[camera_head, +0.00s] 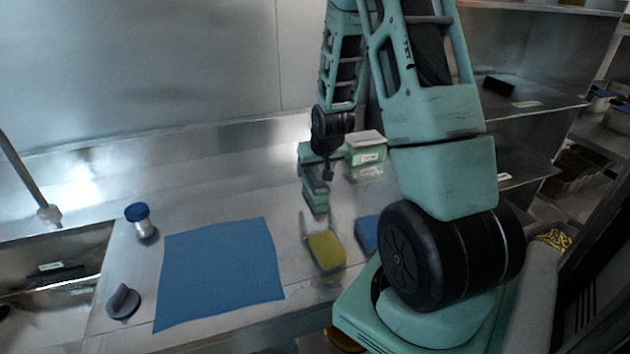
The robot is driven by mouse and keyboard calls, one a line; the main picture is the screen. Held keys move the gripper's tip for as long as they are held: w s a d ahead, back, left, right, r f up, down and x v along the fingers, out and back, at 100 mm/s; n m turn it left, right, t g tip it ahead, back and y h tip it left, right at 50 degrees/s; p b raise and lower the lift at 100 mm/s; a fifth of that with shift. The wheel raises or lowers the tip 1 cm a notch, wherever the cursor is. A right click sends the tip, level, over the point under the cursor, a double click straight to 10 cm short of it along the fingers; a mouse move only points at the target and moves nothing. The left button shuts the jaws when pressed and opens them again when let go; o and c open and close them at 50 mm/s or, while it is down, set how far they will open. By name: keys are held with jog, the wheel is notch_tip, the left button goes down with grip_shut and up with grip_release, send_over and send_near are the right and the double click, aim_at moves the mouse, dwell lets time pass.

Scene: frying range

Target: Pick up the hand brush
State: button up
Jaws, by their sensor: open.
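A dark grey piece with a rounded base and a raised grip (122,302) lies at the front left of the steel counter, left of the blue mat; it looks most like the hand brush, but I cannot be sure. My gripper (321,178) is open at the back of the counter, far to the right of that piece and apart from it. A green and grey block (316,201) shows just below my gripper; I cannot tell whether they touch. My arm hides part of the counter to the right.
A blue mat (218,270) lies flat on the counter (195,205). A blue-lidded shaker (142,222) stands left of it, beside a sink (60,268). A yellow sponge (326,251), a blue pad (367,234) and a pale-lidded green box (366,150) are right.

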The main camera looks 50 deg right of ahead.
aim_at(315, 170)
jog(key=x, duration=0.3)
jog(key=shift+w+f+p, duration=0.1)
jog(key=shift+f+p, duration=0.15)
jog(key=shift+p, duration=0.15)
jog(key=shift+d+f, duration=0.1)
jog(key=shift+f, duration=0.25)
jog(key=shift+c, duration=0.3)
jog(key=c, duration=1.2)
jog(key=shift+o, duration=0.2)
jog(key=shift+r, duration=0.1)
notch_tip(315, 170, up, 10)
jog(key=shift+r+b, duration=0.2)
jog(key=shift+b, duration=0.5)
